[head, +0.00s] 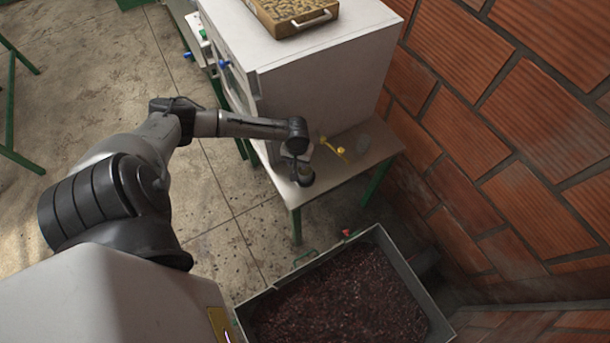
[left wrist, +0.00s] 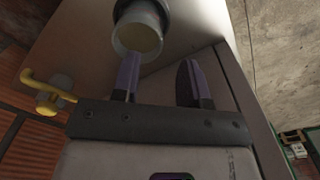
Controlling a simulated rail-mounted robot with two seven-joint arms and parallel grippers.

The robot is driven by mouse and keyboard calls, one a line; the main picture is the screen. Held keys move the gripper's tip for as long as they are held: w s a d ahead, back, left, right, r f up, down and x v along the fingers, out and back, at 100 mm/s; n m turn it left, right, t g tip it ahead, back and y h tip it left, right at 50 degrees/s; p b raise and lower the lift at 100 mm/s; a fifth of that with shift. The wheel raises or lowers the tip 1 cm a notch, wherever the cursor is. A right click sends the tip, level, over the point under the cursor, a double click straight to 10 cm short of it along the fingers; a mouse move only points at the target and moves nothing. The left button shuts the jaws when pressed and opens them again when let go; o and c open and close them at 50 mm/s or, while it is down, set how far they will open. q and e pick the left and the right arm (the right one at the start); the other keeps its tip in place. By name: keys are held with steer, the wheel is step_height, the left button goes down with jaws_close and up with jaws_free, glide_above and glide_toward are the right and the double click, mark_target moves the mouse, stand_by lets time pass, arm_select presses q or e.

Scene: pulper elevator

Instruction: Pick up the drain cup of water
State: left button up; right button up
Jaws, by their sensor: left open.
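A pale grey round cup (left wrist: 138,32) with a yellowish inside shows at the top of the left wrist view, with a dark round part behind it. My left gripper (left wrist: 160,62) is open. Its two fingers reach toward the cup, which lies ahead of the left-hand finger in the picture, not centred between them. I cannot tell whether that finger touches it. In the head view my left gripper (head: 297,163) is over the front corner of the pale table (head: 330,172), and the arm partly hides the cup. My right gripper is not in view.
A white machine box (head: 320,75) with a tray of beans (head: 290,12) stands behind the gripper. A yellow tap-like handle (head: 333,148) is close to its right. A brick wall (head: 480,120) bounds the right. A metal bin of dark pulp (head: 390,247) stands below the table.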

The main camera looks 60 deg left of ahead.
mark_target(305, 174)
arm_select(q)
steer(key=shift+w+f+b, duration=0.2)
steer(key=shift+f+b, duration=0.65)
steer(key=shift+f, duration=3.05)
steer(key=shift+c, duration=0.5)
jaws_close()
